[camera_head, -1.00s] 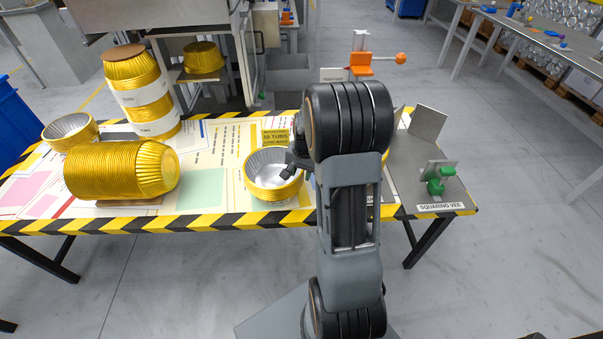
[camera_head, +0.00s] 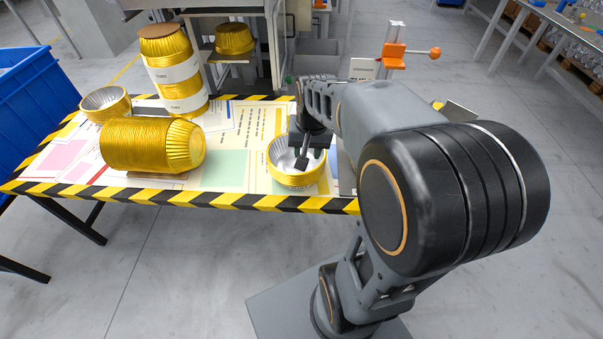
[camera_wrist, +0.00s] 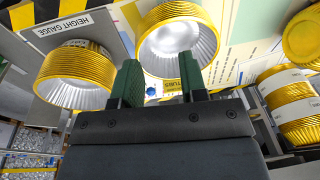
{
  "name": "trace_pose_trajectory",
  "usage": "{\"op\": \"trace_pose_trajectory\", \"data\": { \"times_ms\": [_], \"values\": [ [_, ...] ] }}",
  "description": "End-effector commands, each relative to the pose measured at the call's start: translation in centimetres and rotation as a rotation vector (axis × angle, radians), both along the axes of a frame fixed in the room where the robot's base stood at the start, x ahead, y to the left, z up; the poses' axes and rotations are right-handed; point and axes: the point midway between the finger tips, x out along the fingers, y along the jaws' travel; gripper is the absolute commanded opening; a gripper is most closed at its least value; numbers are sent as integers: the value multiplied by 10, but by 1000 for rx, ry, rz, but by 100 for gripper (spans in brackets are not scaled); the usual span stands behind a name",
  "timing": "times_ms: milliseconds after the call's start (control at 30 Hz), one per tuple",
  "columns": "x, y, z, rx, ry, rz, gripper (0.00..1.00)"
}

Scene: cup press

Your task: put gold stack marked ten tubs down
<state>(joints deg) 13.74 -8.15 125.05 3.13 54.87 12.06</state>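A short gold stack of tubs with a silver inside (camera_head: 284,178) stands mouth up near the table's front edge. In the wrist view, a gold stack with a silver, fluted inside (camera_wrist: 180,42) lies just beyond my fingers. My gripper (camera_head: 309,157) is over the short stack in the head view. In the wrist view, its green-padded fingers (camera_wrist: 160,78) are apart, with nothing clearly held between them. Whether they touch the stack cannot be told.
A lying gold stack (camera_head: 150,145), a tall white-banded stack (camera_head: 175,75) and a small silver-lined stack (camera_head: 105,103) stand at left. Another gold stack (camera_wrist: 75,78) is beside the height gauge label (camera_wrist: 70,24). An orange-handled fixture (camera_head: 393,52) stands behind. My arm hides the table's right side.

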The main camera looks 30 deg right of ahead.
Motion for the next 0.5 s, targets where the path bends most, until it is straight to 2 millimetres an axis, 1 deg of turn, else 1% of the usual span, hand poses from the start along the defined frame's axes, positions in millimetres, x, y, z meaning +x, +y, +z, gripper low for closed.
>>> {"op": "trace_pose_trajectory", "data": {
  "times_ms": [33, 100, 200, 333, 500],
  "values": [
    [-15, 18, 4, -18, -22, 82, 39],
    [-33, 35, 5, -42, -45, 187, 39],
    [-55, 53, 3, -71, -71, 310, 39],
    [-73, 65, 0, -94, -96, 411, 39],
    [-80, 69, -2, -105, -104, 456, 39]
  ]
}}
